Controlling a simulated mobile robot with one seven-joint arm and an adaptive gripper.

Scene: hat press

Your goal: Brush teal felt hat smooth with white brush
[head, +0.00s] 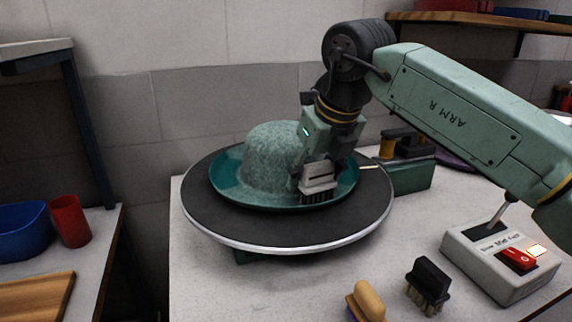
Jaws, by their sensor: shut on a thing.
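The teal felt hat (268,158) sits on a round dark turntable (215,215) with a metal rim. Its crown looks mottled and fuzzy, while its brim (230,178) looks smoother and darker. My gripper (322,165) is shut on the white brush (318,177) at the right side of the hat. The brush's dark bristles point down over the right front part of the brim, close to the crown. I cannot tell whether the bristles touch the felt. My gripper and arm hide part of the hat's right side.
A black brush (428,284) and a wooden-handled brush (367,301) lie at the table's front. A control box (500,262) with a lever and red switch stands at right. A red cup (70,221) and blue bowl (22,230) stand left.

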